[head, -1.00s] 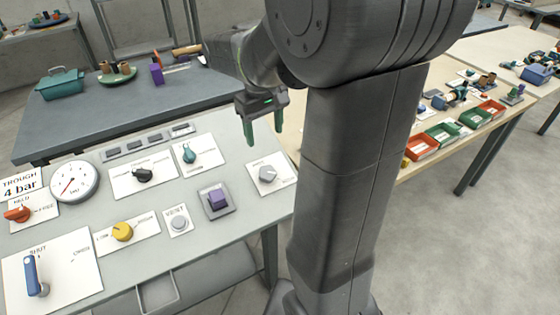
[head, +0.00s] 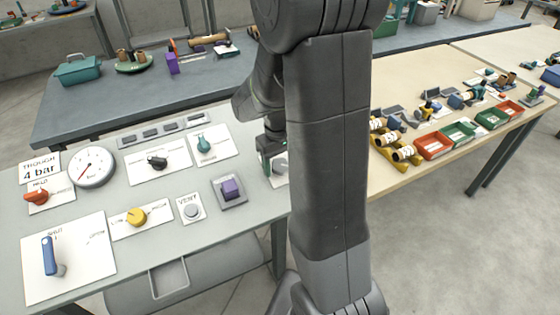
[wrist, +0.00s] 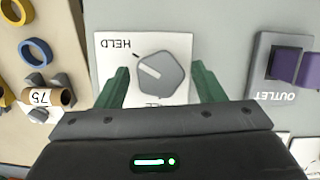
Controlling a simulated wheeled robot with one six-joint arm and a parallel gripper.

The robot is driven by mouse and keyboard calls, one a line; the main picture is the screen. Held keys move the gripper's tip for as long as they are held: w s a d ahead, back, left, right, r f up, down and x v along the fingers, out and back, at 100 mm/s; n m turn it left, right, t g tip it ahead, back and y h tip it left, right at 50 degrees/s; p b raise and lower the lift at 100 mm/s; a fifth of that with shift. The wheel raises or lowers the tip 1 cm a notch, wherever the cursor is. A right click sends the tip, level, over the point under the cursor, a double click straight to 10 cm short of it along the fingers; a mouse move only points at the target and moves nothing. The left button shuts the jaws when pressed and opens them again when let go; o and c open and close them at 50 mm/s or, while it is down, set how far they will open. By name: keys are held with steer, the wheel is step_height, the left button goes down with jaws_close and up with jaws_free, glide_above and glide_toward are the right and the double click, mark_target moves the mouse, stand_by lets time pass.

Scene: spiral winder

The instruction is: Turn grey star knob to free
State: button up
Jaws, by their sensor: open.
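The grey star knob (wrist: 160,74) sits on a white card (wrist: 180,42) in the wrist view. Its dark pointer line points up-left, toward the word HELD. A second word at the card's lower edge is mostly hidden by my gripper. My gripper (wrist: 160,68) is open, with one green finger on each side of the knob and a visible gap on both sides. In the head view my gripper (head: 266,160) is over the right end of the grey panel, and the knob (head: 280,166) is partly hidden behind it and my arm.
A purple OUTLET button (wrist: 285,64) is right of the card in the wrist view; it also shows in the head view (head: 230,188). A teal knob (head: 204,144) and the VENT button (head: 192,211) are nearby. A wooden table (head: 400,90) with bins stands right.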

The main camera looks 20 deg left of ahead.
steer(key=c, duration=1)
steer(key=shift+o, duration=0.2)
